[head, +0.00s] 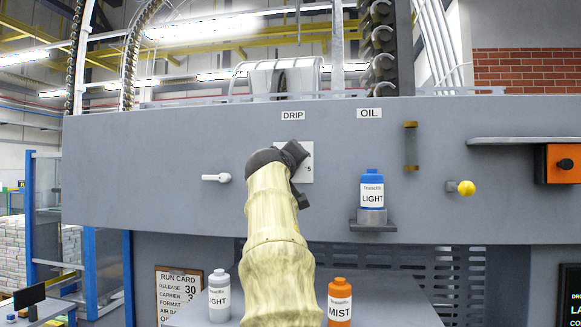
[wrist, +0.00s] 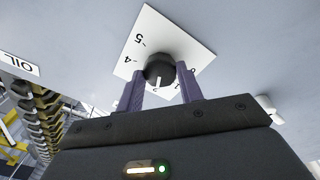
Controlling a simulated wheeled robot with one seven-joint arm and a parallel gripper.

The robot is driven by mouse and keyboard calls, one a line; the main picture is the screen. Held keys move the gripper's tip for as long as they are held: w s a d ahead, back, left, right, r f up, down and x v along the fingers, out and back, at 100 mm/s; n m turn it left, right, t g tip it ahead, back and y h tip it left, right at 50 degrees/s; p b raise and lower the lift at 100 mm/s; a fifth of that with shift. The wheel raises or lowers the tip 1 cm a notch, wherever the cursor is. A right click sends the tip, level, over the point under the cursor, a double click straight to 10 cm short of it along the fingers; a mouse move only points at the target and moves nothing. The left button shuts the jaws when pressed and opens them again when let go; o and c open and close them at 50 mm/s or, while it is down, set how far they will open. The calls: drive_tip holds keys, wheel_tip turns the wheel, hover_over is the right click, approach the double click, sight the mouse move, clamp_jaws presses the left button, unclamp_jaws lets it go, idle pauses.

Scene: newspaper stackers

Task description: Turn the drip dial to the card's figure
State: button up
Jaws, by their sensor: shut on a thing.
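The drip dial's white plate (head: 308,168) is on the grey machine front under the DRIP label (head: 293,114), mostly behind my arm. In the wrist view the plate (wrist: 143,37) shows figures including 5 and 4, with others partly covered near my fingers. My gripper (wrist: 160,78) is shut on the dark round knob (wrist: 158,68), one finger on each side. A small pale mark shows near the knob's lower edge; I cannot tell which figure the knob points to. The run card (head: 181,287) hangs at the lower left, reading RELEASE 30, with lower lines cut off or partly hidden.
A grey LIGHT bottle (head: 219,298) and an orange MIST bottle (head: 340,308) flank my arm below. A white lever (head: 216,178) and a yellow knob (head: 465,188) stick out from the panel.

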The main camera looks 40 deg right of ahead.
drive_tip(key=shift+f, duration=0.15)
drive_tip(key=o, duration=1)
drive_tip(key=b+v, duration=1)
drive_tip(key=v, duration=0.7)
drive_tip(key=shift+s+a, duration=0.1)
drive_tip(key=shift+a, duration=0.1)
drive_tip(key=shift+d, duration=0.1)
